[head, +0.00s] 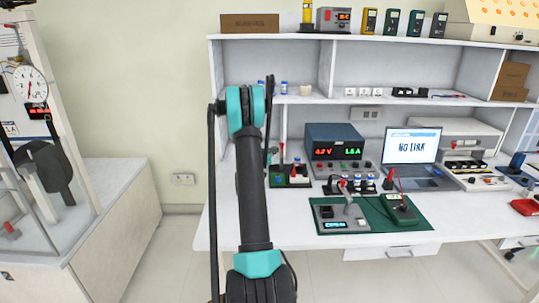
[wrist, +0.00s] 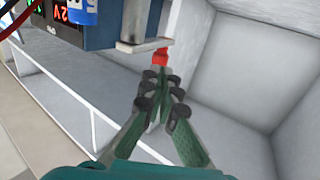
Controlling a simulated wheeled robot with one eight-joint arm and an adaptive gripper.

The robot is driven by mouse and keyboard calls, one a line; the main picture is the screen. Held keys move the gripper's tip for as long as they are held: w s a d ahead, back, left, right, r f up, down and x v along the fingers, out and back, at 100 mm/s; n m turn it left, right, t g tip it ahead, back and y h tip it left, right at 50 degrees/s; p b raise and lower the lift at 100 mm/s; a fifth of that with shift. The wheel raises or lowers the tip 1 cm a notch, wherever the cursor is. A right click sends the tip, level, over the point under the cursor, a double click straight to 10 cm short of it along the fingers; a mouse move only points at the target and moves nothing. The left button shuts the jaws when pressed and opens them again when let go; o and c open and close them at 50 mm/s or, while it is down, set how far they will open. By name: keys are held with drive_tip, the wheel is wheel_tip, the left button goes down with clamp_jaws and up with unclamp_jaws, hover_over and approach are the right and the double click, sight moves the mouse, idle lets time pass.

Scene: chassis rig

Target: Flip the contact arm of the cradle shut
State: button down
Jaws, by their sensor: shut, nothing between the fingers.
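In the wrist view my gripper (wrist: 162,88) has its fingers together and holds nothing. A red tip (wrist: 160,56) shows just beyond the fingertips; I cannot tell whether they touch. In the head view a small dark unit (head: 292,181) with a green part stands on the bench, left of the power supply. A red-topped upright piece (head: 281,149) rises at it, partly beside my arm. This may be the cradle and its contact arm, but the view is too small to be sure. My arm hides the gripper in the head view.
The blue power supply (head: 335,146) stands close by and also shows in the wrist view (wrist: 112,22). A green mat (head: 415,222) carries a grey device (head: 328,226) with a lever and a meter (head: 400,211). A laptop (head: 411,150) stands behind. Shelves (head: 370,42) rise above the bench.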

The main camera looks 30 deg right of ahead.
sight(282, 151)
drive_tip(key=shift+x, duration=1.6)
drive_tip(key=shift+d+m+g+h, duration=0.3)
drive_tip(key=shift+m+g+h, duration=0.2)
drive_tip(key=shift+m+g, duration=0.6)
drive_tip(key=g, duration=0.1)
drive_tip(key=m+g, duration=0.1)
drive_tip(key=shift+s+d+g+h, duration=0.1)
drive_tip(key=shift+d+g+h, duration=0.2)
drive_tip(key=shift+g, duration=0.1)
drive_tip(key=m+g, duration=0.2)
drive_tip(key=g, duration=0.1)
drive_tip(key=m+g, duration=0.1)
drive_tip(key=shift+s+d, duration=0.25)
drive_tip(key=shift+d, duration=0.15)
drive_tip(key=shift+s+d+m+g+y, duration=0.35)
drive_tip(key=shift+s+m+g, duration=0.45)
drive_tip(key=shift+g, duration=0.55)
drive_tip(key=shift+s+d+m+g+y, duration=0.15)
drive_tip(key=shift+s+d+m+g, duration=0.25)
drive_tip(key=shift+s+m+g, duration=0.7)
drive_tip(key=shift+w+g, duration=0.25)
drive_tip(key=shift+s+d, duration=0.1)
drive_tip(key=shift+d, duration=0.1)
